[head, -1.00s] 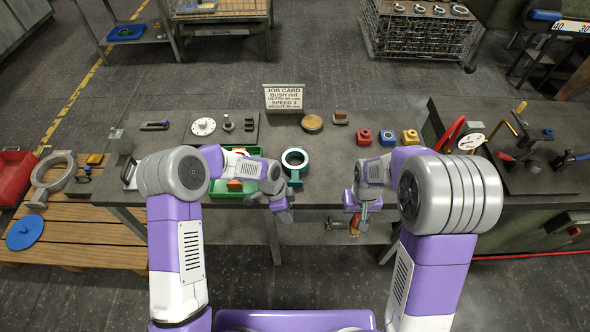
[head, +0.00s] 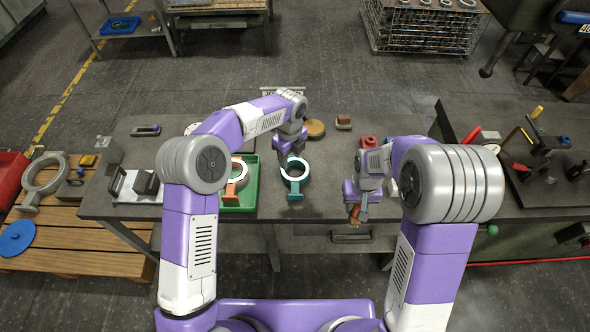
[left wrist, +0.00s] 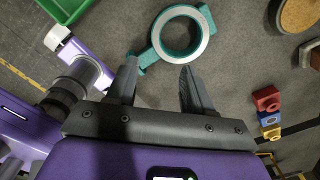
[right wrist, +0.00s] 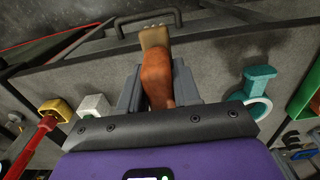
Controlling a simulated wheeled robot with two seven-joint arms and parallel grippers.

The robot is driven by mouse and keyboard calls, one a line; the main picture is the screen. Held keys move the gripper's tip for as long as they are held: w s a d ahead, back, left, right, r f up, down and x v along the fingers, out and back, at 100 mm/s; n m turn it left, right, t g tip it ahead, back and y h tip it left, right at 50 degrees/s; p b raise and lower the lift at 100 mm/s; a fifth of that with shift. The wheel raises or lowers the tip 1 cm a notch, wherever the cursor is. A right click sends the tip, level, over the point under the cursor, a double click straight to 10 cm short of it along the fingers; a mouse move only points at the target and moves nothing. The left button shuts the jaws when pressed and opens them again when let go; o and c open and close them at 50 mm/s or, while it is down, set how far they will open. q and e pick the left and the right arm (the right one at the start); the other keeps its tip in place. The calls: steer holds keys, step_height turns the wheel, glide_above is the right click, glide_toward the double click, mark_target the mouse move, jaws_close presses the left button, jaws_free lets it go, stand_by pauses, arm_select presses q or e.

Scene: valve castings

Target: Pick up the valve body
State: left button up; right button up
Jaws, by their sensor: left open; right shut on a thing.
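A teal valve body (head: 295,184), a ring with a pale machined face and a short neck, lies on the bench. In the left wrist view the teal valve body (left wrist: 183,50) lies beyond the fingertips, its neck near the left finger. My left gripper (head: 290,153) is open and empty, above the ring's far side. A similar orange body (head: 235,186) lies in the green tray (head: 247,203). My right gripper (head: 357,208) is shut on an orange-brown brush-like thing (right wrist: 157,78) with a tan end, at the bench's front edge.
Red (left wrist: 266,92) and blue blocks stand right of the teal body. A round brown-topped piece (head: 315,128) lies behind it. A grey fixture (head: 146,183) stands left of the green tray. My left arm hides part of the bench's back.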

arm_select(q)
steer(key=b, duration=0.1)
glide_above(294, 183)
steer(key=w+a, duration=0.1)
steer(key=w, duration=0.1)
step_height(294, 183, down, 7)
steer(key=shift+a, duration=0.1)
arm_select(e)
steer(key=shift+s+f, duration=0.15)
steer(key=shift+f, duration=0.55)
arm_select(q)
step_height(294, 183, down, 5)
steer(key=shift+a+r+b, duration=0.1)
steer(key=shift+r+b, duration=0.1)
steer(key=shift+b, duration=0.45)
arm_select(e)
steer(key=shift+f, duration=0.45)
arm_select(q)
steer(key=shift+c, duration=0.5)
jaws_close()
steer(key=shift+r, duration=0.1)
